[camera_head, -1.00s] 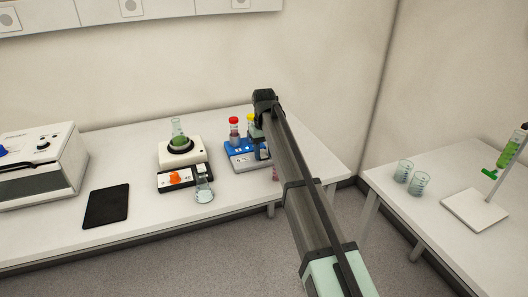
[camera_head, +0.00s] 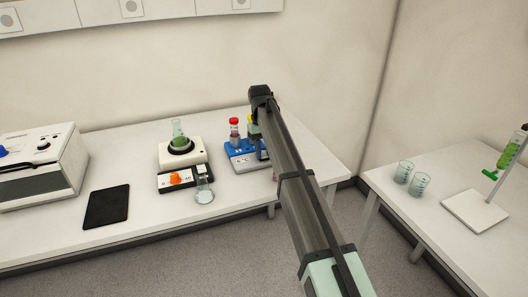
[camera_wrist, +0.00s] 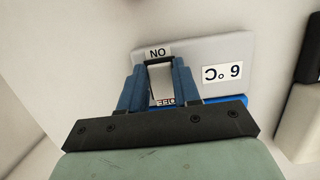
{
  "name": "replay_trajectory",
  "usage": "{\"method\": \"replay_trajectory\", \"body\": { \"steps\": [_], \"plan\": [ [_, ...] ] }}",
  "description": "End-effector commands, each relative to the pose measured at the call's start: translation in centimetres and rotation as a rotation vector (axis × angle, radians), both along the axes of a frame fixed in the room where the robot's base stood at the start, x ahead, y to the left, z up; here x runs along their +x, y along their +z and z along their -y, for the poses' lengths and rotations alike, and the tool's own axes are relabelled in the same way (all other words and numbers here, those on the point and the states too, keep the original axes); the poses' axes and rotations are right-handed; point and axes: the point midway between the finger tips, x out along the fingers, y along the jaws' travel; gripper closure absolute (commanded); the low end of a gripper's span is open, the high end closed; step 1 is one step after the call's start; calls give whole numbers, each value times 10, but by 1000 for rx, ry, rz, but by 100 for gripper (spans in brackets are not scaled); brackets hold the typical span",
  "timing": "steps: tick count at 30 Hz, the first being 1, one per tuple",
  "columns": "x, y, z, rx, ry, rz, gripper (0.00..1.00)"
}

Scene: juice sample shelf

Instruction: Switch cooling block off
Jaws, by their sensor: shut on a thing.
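The cooling block (camera_head: 238,149) is a blue-topped grey unit near the right end of the bench, with capped bottles on it. In the wrist view its grey face (camera_wrist: 215,50) shows upside down, with a "6 °C" label and an "ON" label. My gripper (camera_wrist: 161,66) is at this face, its two blue fingers shut on the pale switch (camera_wrist: 161,82) between them. The "ON" label is just beyond the fingertips. A red-lettered label, probably "OFF", shows partly at the near end of the switch. In the head view my arm hides the block's right part.
A white stirrer (camera_head: 182,152) with a green flask and an orange knob stands left of the block, with a small clear flask (camera_head: 204,190) before it. A black pad (camera_head: 107,207) lies further left. A side table (camera_head: 440,220) holds two beakers.

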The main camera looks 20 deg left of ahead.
Motion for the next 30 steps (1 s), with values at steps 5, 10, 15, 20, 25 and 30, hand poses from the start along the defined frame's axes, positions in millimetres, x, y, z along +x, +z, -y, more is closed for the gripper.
{"method": "replay_trajectory", "body": {
  "steps": [5,10,15,20,25,30],
  "plan": [
    [0,0,0,-1,-1,1,99],
    [0,0,0,0,-1,2,59],
    [0,0,0,0,0,1,43],
    [0,0,0,1,0,1,43],
    [-1,0,1,11,0,11,43],
    [-4,-2,4,59,0,59,43]
  ]
}}
